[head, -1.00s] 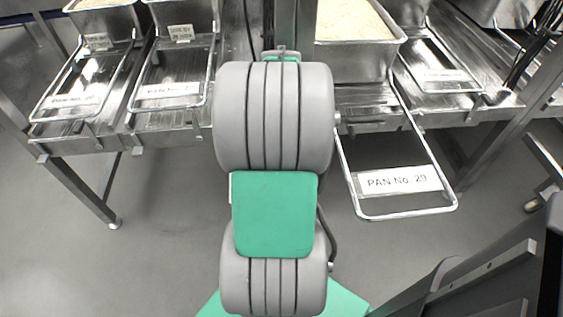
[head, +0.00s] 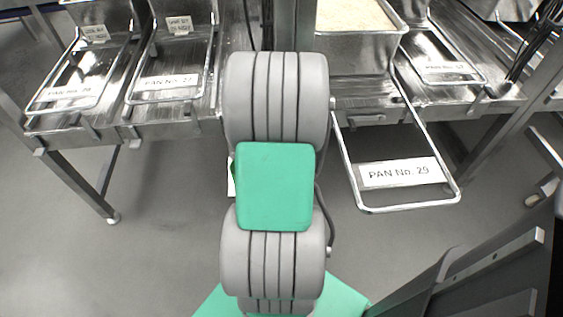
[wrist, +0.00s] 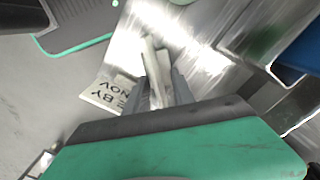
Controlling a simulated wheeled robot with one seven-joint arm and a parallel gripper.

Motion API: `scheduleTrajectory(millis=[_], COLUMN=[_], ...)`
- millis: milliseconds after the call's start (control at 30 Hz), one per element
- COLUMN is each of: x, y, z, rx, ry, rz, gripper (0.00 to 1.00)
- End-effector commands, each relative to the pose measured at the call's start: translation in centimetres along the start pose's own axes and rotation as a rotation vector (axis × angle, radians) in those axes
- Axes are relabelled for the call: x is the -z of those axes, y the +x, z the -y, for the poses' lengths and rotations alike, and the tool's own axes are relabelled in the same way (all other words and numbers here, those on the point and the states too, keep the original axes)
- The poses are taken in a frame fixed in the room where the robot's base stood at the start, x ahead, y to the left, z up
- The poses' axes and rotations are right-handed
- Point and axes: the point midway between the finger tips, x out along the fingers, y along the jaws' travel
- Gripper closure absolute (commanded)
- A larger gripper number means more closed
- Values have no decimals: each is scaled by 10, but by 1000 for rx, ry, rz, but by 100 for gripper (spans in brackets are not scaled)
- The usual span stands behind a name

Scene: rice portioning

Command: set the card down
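In the wrist view, my gripper (wrist: 158,84) has its two dark fingers close on either side of a narrow pale upright piece. A pale card (wrist: 104,95) with upside-down lettering, "BY" and "NOV" readable, shows beside and partly behind the left finger. The narrow piece looks like part of this card, though the join is hidden. Bright metal lies behind the fingers; whether the card touches it I cannot tell. In the head view my own arm hides the gripper.
Pans with lettered cards, such as the one on a left pan (head: 180,25), stand on the metal bench (head: 160,122). A rice-filled pan (head: 357,48) stands right of my arm. A wire frame labelled PAN No. 29 (head: 400,172) juts out over the floor.

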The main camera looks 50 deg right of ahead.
Motion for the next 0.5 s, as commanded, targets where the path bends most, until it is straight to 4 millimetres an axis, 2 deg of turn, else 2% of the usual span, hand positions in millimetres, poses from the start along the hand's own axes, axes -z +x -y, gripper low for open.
scheduleTrajectory(millis=[500], x=[0], y=[4], z=[0], rx=[0], ry=[0], rz=[0], gripper=[71])
